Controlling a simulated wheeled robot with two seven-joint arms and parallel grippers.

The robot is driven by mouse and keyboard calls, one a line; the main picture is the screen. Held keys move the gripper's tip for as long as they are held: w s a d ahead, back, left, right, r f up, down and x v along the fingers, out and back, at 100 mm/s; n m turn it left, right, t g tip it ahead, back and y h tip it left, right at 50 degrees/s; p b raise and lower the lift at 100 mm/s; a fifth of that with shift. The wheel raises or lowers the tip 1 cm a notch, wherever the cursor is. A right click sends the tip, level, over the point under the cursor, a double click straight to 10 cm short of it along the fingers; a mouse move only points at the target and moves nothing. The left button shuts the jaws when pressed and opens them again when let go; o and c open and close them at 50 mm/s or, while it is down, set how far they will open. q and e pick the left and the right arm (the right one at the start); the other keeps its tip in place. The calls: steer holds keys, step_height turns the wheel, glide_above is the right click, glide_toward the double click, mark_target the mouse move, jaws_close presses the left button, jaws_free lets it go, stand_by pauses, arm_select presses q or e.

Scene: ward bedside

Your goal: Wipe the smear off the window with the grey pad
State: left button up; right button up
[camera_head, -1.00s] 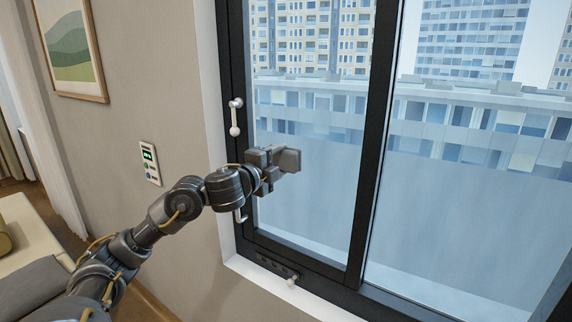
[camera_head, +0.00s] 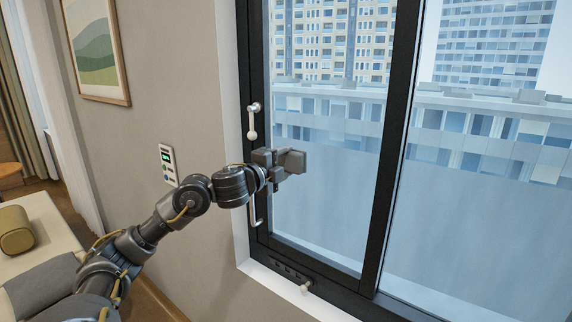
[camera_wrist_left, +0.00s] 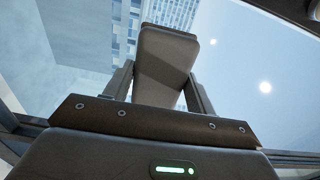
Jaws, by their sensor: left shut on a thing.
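My left gripper (camera_head: 280,165) is shut on the grey pad (camera_head: 296,161) and holds it in front of the left window pane (camera_head: 325,205). In the left wrist view the grey pad (camera_wrist_left: 165,65) stands between the two fingers of my left gripper (camera_wrist_left: 160,88), with the glass behind it. I cannot tell whether the pad touches the glass. I cannot make out a smear on the window; the lower glass looks pale and hazy. My right gripper is not in view.
The black window frame (camera_head: 390,150) has a white handle (camera_head: 253,120) and a curved handle (camera_head: 257,210) close to my left wrist. A wall panel (camera_head: 167,164) and a framed picture (camera_head: 97,50) are on the left wall. A bed with an olive cushion (camera_head: 15,230) is at lower left.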

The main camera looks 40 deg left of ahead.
arm_select(q)
steer(key=s, duration=0.4)
steer(key=shift+s+a, duration=0.1)
steer(key=shift+s, duration=0.05)
steer(key=shift+s+b, duration=0.4)
steer(key=shift+s, duration=0.35)
steer(key=shift+s+d+b, duration=0.2)
steer(key=shift+s+b, duration=0.65)
steer(key=shift+s, duration=0.6)
